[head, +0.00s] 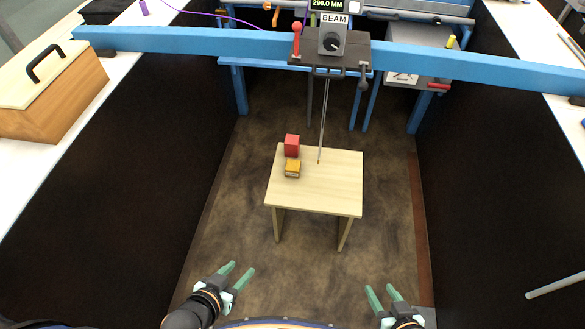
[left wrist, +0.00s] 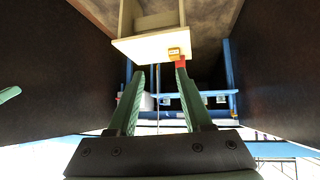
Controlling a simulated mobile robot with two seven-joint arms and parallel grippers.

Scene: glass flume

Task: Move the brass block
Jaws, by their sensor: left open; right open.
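The brass block (head: 292,168) is a small golden cube on the left part of a pale wooden table (head: 325,190). A red block (head: 292,145) stands just behind it at the table's back left edge. In the left wrist view the brass block (left wrist: 174,52) and red block (left wrist: 181,64) show beyond my fingers. My left gripper (head: 242,272) is open and empty, in front of the table and to its left. My right gripper (head: 379,289) is open and empty, in front of the table and to its right. Both are apart from the blocks.
A blue beam (head: 200,41) crosses above the back, carrying a unit marked BEAM (head: 334,42). A thin rod (head: 322,120) hangs from it to the tabletop, right of the blocks. Dark walls rise on both sides. A wooden box (head: 50,95) sits on the left ledge.

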